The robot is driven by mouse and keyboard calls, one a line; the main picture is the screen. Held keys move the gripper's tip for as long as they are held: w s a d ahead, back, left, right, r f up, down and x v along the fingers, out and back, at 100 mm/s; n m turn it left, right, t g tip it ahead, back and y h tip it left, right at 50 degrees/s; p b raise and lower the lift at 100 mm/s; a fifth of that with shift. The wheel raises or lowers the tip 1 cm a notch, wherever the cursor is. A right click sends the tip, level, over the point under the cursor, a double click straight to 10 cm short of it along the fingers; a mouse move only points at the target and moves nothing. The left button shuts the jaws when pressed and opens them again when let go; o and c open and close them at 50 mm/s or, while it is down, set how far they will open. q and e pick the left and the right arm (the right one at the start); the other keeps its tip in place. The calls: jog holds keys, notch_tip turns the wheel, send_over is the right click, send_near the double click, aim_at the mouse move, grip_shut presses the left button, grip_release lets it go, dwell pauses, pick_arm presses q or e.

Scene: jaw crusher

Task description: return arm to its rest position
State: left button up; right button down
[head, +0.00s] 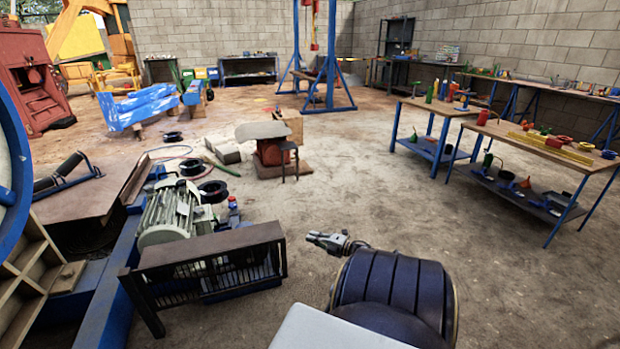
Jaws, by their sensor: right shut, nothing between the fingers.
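My right gripper (318,237) shows in the lower middle of the head view, just beyond my dark rounded arm link. It points to the left, with its fingers together and nothing between them. It is over bare floor, to the right of the dark slatted guard and apart from it. Part of the arm behind the gripper is hidden by my own dark link. My left gripper is not in the view.
The slatted guard (210,265) and a grey motor (170,215) stand at lower left. A blue-rimmed wheel (12,165) is at the left edge. A red-based stand (272,152) is ahead. Workbenches (535,148) line the right. The middle floor (400,205) is clear.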

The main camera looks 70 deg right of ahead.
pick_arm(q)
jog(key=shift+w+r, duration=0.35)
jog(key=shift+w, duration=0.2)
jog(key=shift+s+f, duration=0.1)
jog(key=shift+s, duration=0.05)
